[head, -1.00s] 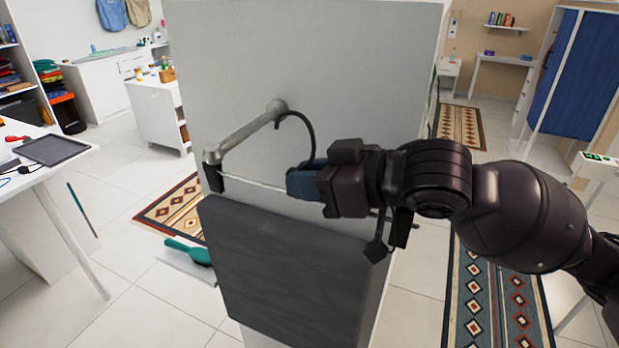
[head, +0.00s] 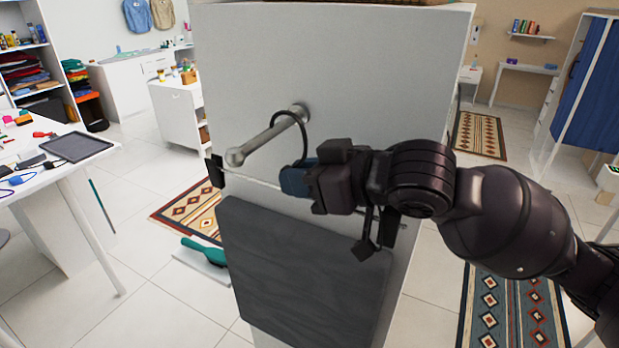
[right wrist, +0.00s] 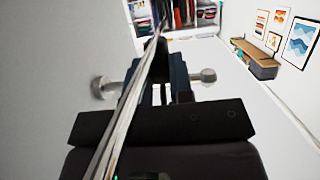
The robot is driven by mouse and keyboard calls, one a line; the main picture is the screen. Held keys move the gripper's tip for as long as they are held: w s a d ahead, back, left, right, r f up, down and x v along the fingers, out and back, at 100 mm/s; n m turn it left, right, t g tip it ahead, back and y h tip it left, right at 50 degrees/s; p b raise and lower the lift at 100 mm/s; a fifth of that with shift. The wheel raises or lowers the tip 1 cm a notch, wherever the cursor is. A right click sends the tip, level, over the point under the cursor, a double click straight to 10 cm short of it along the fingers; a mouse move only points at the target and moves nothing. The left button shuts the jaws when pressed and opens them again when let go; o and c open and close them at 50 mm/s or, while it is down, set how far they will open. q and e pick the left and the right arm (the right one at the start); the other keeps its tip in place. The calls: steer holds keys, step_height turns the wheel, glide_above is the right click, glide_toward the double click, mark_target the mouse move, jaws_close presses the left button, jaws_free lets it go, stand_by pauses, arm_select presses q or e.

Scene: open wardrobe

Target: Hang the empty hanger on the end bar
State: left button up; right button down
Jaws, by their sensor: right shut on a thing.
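The end bar (head: 262,138) is a metal rod that sticks out from the pale end panel of the wardrobe and ends in a round knob; it also shows in the right wrist view (right wrist: 208,76). My right gripper (head: 300,178) is shut on the empty hanger (head: 250,182), below the bar. The hanger has a thin pale rod, dark clips and a dark curved hook. Its hook arches across the bar's wall end; I cannot tell whether it is around the bar or in front of it. The left clip shows below and left of the knob. My left gripper is not in view.
A dark grey panel (head: 300,275) covers the lower part of the pale end panel (head: 370,75). A table with a black tray (head: 75,147) stands at the left. A teal brush (head: 205,250) lies low beside the panel. Patterned rugs lie on the tiled floor.

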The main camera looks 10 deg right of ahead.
mark_target(274, 185)
steer(key=shift+w+a, duration=0.65)
steer(key=shift+a, duration=0.3)
steer(key=shift+w+a, duration=0.65)
steer(key=shift+a, duration=0.25)
steer(key=shift+f, duration=0.3)
steer(key=shift+f+b, duration=0.35)
steer(key=shift+f, duration=0.85)
steer(key=shift+f, duration=0.5)
steer(key=c, duration=1)
jaws_free()
steer(key=shift+o, duration=0.4)
steer(key=shift+r, duration=0.1)
